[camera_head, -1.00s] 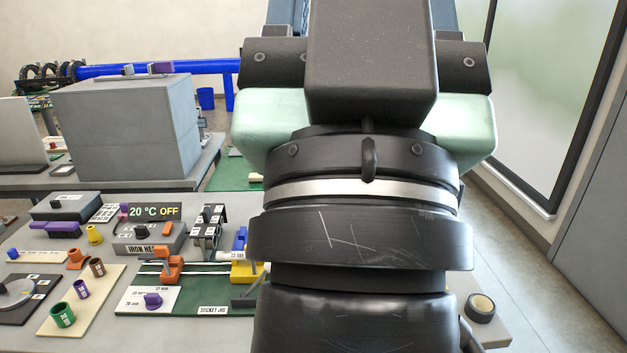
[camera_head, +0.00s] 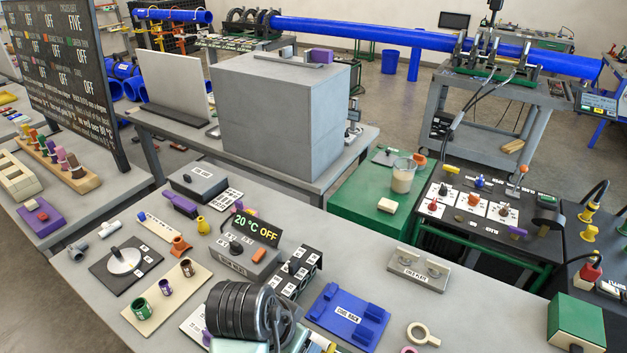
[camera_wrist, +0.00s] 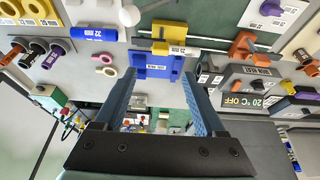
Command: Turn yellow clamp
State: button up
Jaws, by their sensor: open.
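The cool rack (camera_head: 348,318) and a grey cold plate (camera_head: 419,269) lie on the table. The heater with its "20 °C OFF" display (camera_head: 257,226) stands behind the jig area. Coloured sockets (camera_head: 138,308) stand on a cream board at left. The table is clear around the cold plate.

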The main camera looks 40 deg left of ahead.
jog(key=p+x, duration=0.1)
jog(key=x, duration=1.1)
grip_shut()
